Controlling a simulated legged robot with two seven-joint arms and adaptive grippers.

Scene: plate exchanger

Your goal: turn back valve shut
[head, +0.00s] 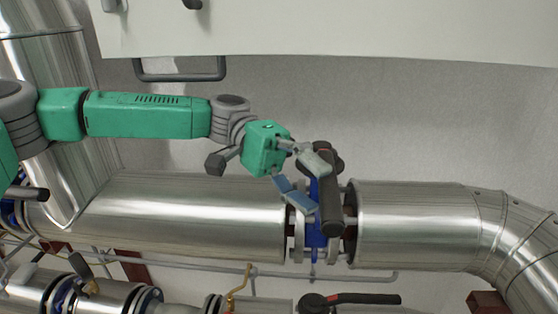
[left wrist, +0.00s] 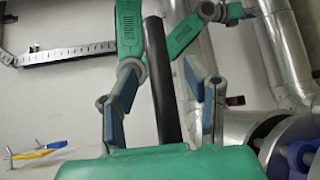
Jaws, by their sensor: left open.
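The back valve has a blue body (head: 318,215) set between flanges in the large silver pipe. Its black handle (head: 331,205) stands across the pipe in the head view, its lower end over the blue body. My left gripper (head: 306,180) is open at the handle, coming from the upper left, and its fingers overlap the handle's upper part. In the left wrist view the dark handle bar (left wrist: 162,85) shows between the two spread fingers (left wrist: 165,110), with visible gaps at both sides. Whether any finger touches it, I cannot tell. My right gripper is not in view.
The silver pipe (head: 190,215) runs left and right of the valve. A lower valve with a black lever (head: 352,298) is at the bottom. A thin grey pipe (head: 200,267) runs below. A white cabinet (head: 380,30) with a dark handle (head: 180,75) hangs above.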

